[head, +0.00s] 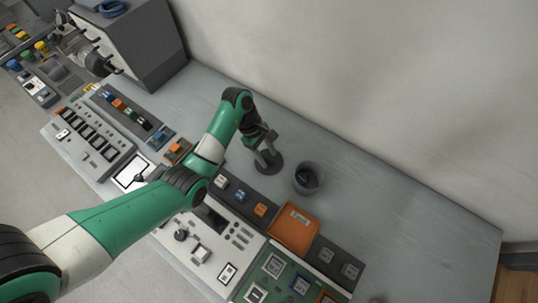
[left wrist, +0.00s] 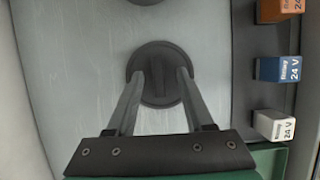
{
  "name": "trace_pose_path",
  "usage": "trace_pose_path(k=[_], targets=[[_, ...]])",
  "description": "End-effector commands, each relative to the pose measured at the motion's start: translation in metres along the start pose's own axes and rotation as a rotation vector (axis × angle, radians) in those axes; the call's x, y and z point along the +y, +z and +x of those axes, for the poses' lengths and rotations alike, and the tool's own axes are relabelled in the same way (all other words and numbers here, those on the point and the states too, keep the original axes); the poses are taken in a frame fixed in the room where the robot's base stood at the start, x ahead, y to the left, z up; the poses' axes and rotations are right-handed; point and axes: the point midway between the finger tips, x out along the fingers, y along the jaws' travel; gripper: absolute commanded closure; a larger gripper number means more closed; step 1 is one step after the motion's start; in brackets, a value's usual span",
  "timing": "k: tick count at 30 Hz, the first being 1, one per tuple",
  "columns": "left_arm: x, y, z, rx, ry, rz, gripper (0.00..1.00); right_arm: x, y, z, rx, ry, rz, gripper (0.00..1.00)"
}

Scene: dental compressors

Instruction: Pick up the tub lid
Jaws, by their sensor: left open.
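The tub lid (head: 272,169) is a dark round disc with a raised ridge handle, lying flat on the grey worktop. In the left wrist view the lid (left wrist: 158,50) sits between my left gripper's fingers. My left gripper (head: 264,157) is open over the lid, and in the left wrist view its fingers (left wrist: 160,73) are on either side of the ridge, with gaps to it. I cannot tell how high the tips are above the disc. A grey round tub (head: 309,178), open at the top with something dark inside, stands right of the lid. My right gripper is out of view.
A control panel (head: 195,262) with buttons and small labelled blocks runs along the front. A blue 24 V block (left wrist: 279,69) is right of the lid in the wrist view. An orange tray (head: 294,231) lies near the tub. The worktop's right side (head: 410,225) is mostly clear.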

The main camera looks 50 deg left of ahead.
Motion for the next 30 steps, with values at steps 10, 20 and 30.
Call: trace_pose_path(k=[10, 20, 30], targets=[[0.0002, 0.0001, 0.0025, 0.000, 0.001, 0.000, 0.66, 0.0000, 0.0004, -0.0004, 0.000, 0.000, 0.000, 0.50], [0.0003, 0.0001, 0.0023, 0.000, 0.001, 0.000, 1.00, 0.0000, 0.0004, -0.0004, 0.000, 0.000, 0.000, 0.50], [0.0005, 0.0010, 0.0003, 0.000, 0.002, 0.001, 1.00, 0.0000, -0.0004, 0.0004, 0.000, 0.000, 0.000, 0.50]])
